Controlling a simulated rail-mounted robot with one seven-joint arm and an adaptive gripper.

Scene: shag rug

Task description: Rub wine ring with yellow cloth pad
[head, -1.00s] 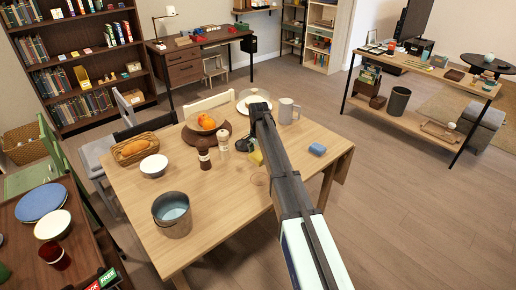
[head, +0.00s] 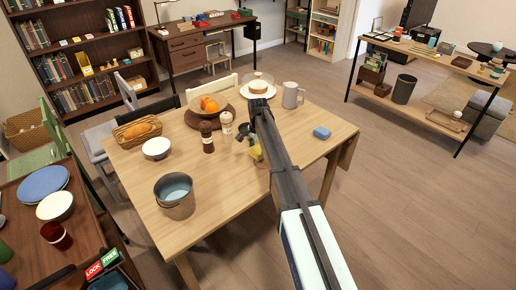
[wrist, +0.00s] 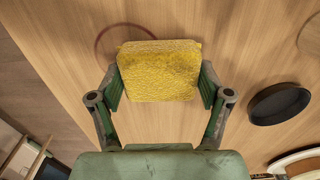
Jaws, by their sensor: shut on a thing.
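The yellow cloth pad (wrist: 160,70) is gripped between the two fingers of my gripper (wrist: 160,85) in the wrist view. In the head view the pad (head: 257,153) shows beside my arm, over the wooden table (head: 220,220). The wine ring (wrist: 104,38) is a thin reddish arc on the tabletop at the upper left of the pad in the wrist view. The pad hides the rest of it. I cannot tell whether the pad touches the wood.
A pepper mill (head: 207,137) and a pale mill (head: 227,130) stand left of my gripper. A blue sponge (head: 321,133) lies to the right. A metal bucket (head: 175,197), fruit bowl (head: 210,106) and grey mug (head: 291,96) also stand here. The front right tabletop is clear.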

